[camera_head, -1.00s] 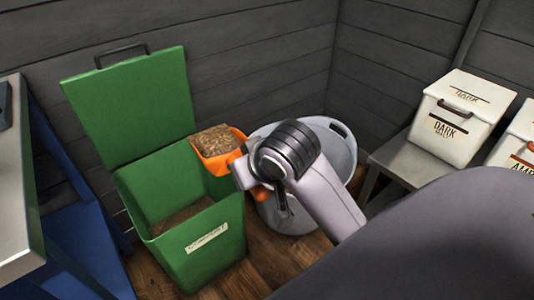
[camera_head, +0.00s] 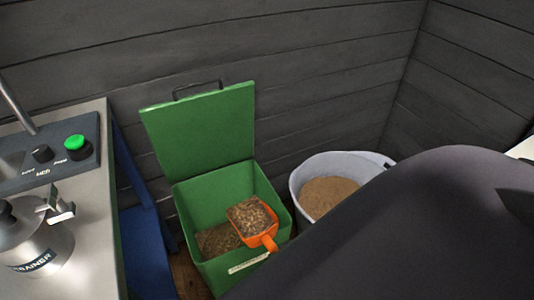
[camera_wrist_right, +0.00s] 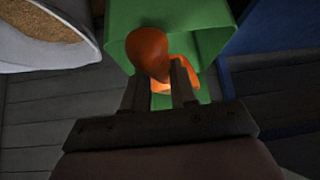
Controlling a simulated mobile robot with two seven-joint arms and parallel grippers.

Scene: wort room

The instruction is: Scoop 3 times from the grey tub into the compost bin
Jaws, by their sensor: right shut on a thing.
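The green compost bin (camera_head: 270,182) stands open with its lid (camera_head: 205,130) raised behind it, and brown material lies inside. An orange scoop (camera_head: 270,241) heaped with brown grain is over the bin's opening, toward its front right. The grey tub (camera_head: 299,190), partly hidden by my right arm, stands to the right of the bin and holds light brown grain. In the right wrist view, my right gripper (camera_wrist_right: 160,82) is shut on the scoop's orange handle (camera_wrist_right: 149,50), with the green bin (camera_wrist_right: 122,25) beyond. My left gripper is not in view.
A steel counter (camera_head: 92,180) on the left carries a control panel (camera_head: 60,150) with a green button and a metal pot (camera_head: 30,238). A blue frame (camera_head: 145,230) stands between counter and bin. Dark plank walls close off the back.

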